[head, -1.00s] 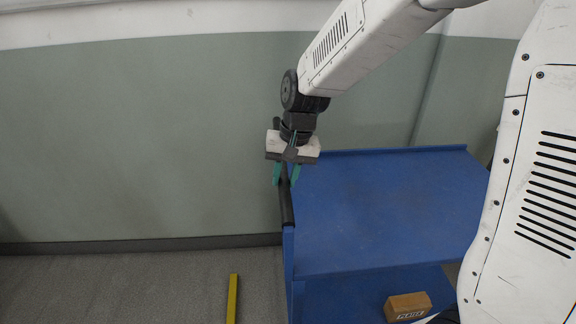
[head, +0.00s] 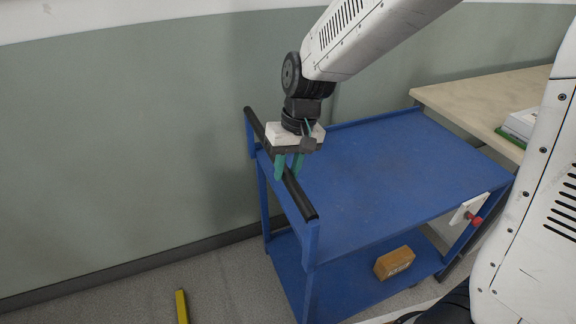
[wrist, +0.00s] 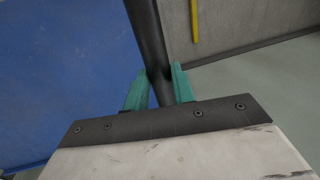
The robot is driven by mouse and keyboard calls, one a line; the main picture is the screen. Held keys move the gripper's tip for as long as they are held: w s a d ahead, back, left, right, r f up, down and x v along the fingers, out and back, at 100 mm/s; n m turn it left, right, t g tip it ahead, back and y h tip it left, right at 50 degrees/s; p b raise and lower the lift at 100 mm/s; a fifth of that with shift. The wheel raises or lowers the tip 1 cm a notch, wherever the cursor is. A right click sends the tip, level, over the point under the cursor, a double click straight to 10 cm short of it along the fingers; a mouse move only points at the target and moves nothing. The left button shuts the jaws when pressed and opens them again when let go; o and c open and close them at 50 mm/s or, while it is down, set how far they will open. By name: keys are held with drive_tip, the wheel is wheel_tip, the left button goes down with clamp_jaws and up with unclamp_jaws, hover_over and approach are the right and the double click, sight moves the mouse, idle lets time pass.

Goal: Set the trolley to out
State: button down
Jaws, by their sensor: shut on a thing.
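The blue trolley (head: 390,165) stands by the green wall, with a flat top shelf and a lower shelf. Its black push handle (head: 299,196) runs along the left end. My gripper (head: 288,166) is shut on the handle near its middle. In the wrist view the green fingers of my gripper (wrist: 158,88) lie on either side of the black handle bar (wrist: 146,40). The trolley's blue top (wrist: 60,70) fills the left of that view.
A brown box (head: 394,263) lies on the lower shelf. A white plate with a red knob (head: 476,220) is at the trolley's right end. A wooden-topped table (head: 470,95) with books (head: 522,122) stands behind right.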

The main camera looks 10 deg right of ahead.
drive_tip(key=shift+w+d+r, duration=0.1)
drive_tip(key=shift+w+d, duration=0.05)
drive_tip(key=c, duration=1.2)
unclamp_jaws()
drive_tip(key=shift+o, duration=0.2)
wheel_tip(320, 180, up, 8)
drive_tip(key=d, duration=0.1)
drive_tip(key=shift+d+f, duration=0.2)
drive_tip(key=shift+d, duration=0.1)
